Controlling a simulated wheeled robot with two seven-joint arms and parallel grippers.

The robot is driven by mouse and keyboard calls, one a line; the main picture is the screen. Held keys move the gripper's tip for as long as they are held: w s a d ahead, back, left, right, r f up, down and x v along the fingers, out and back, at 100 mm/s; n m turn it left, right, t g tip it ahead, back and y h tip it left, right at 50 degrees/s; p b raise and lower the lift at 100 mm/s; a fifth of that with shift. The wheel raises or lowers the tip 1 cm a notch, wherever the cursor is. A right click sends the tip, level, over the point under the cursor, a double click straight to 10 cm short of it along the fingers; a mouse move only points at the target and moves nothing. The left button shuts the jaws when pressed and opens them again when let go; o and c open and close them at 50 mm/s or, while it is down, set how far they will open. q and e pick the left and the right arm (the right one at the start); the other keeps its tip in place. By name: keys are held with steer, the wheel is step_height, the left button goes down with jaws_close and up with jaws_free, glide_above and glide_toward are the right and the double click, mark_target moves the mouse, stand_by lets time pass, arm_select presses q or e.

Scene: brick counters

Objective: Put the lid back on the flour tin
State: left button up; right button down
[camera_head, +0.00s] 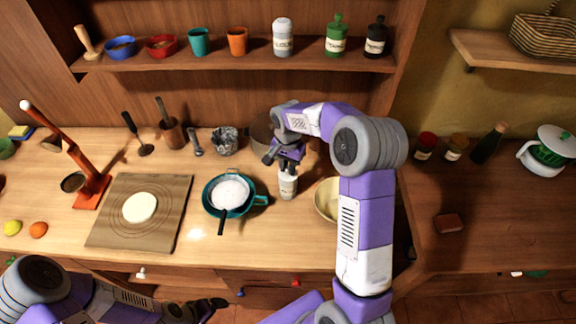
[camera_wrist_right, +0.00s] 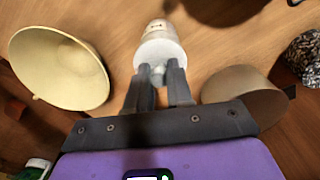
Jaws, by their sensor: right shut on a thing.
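The flour tin (camera_head: 288,189) is a small white labelled canister standing upright on the wooden counter, right of the teal pan. My right gripper (camera_head: 284,163) is directly above it, pointing down. In the right wrist view its fingers (camera_wrist_right: 158,88) are shut on the small knob of the round white lid (camera_wrist_right: 160,53). The lid lines up with the top of the tin (camera_wrist_right: 157,30); I cannot tell whether it is seated or just above the rim. My left gripper (camera_head: 214,303) is low at the counter's front, away from the tin; its jaws are too small to read.
A teal pan (camera_head: 262,200) with a white-filled sieve is left of the tin. A cream bowl (camera_head: 326,202) is close on the right, partly behind my arm. A grey-brown pot (camera_head: 260,136) stands behind. A board (camera_head: 111,232) with dough lies left.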

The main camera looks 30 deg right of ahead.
stand_by(0.3)
steer(key=shift+c, duration=2.3)
jaws_free()
steer(key=shift+r, duration=0.1)
steer(key=shift+r+p, duration=2.55)
steer(key=shift+r, duration=0.85)
jaws_close()
steer(key=shift+f, duration=0.25)
